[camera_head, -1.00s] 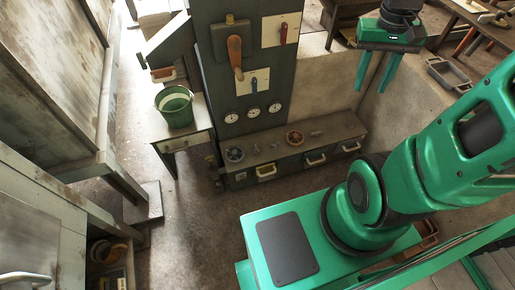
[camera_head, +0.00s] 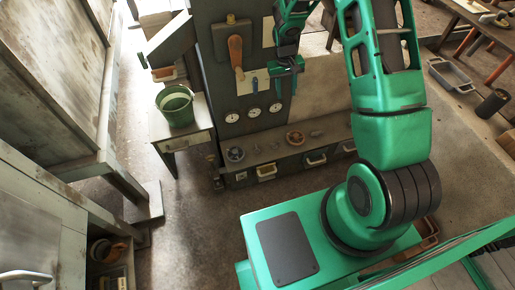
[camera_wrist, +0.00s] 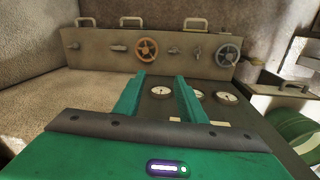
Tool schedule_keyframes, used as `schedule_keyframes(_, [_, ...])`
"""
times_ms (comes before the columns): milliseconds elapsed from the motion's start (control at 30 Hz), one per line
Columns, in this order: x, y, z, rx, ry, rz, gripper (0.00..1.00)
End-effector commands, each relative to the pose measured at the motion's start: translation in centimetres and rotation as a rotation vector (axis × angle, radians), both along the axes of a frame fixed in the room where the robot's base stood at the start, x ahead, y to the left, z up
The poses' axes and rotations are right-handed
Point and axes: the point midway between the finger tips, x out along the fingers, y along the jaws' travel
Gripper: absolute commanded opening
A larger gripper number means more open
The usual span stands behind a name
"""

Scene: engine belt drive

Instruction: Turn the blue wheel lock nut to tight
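A grey-blue spoked wheel (camera_head: 235,155) sits at the left end of the low bench (camera_head: 333,127) at the foot of the dark panel. It also shows at the right in the wrist view (camera_wrist: 228,54). Small metal fittings (camera_wrist: 197,52) lie between it and the orange-brown wheel (camera_wrist: 147,50); I cannot tell which is the lock nut or how it is set. My gripper (camera_head: 282,92) hangs in front of the panel, above and apart from the bench. In the wrist view its two fingers (camera_wrist: 160,80) are spread with nothing between them.
The panel carries an orange lever (camera_head: 236,55), a blue-handled lever (camera_head: 254,84) and gauges (camera_head: 253,112), close to my gripper. Pull handles (camera_head: 267,171) stick out from the bench front. A green bucket (camera_head: 175,106) stands on a side table at the left. Floor before the bench is clear.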

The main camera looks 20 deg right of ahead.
Motion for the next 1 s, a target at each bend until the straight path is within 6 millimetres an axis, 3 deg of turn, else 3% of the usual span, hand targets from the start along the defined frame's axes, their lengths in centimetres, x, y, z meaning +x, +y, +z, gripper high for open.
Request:
schedule_keyframes(33, [0.5,1.0,-2.7,0.010,0.008,0.015,0.37])
schedule_keyframes(300, [2.4,6.6,-15.5,0.064,0.006,0.076,0.37])
schedule_keyframes(500, [1.9,10.0,-23.2,0.099,0.003,0.098,0.37])
schedule_keyframes(633, [1.6,11.1,-25.7,0.112,0.000,0.103,0.37])
schedule_keyframes(1000, [1.2,11.7,-29.3,0.118,0.002,0.103,0.37])
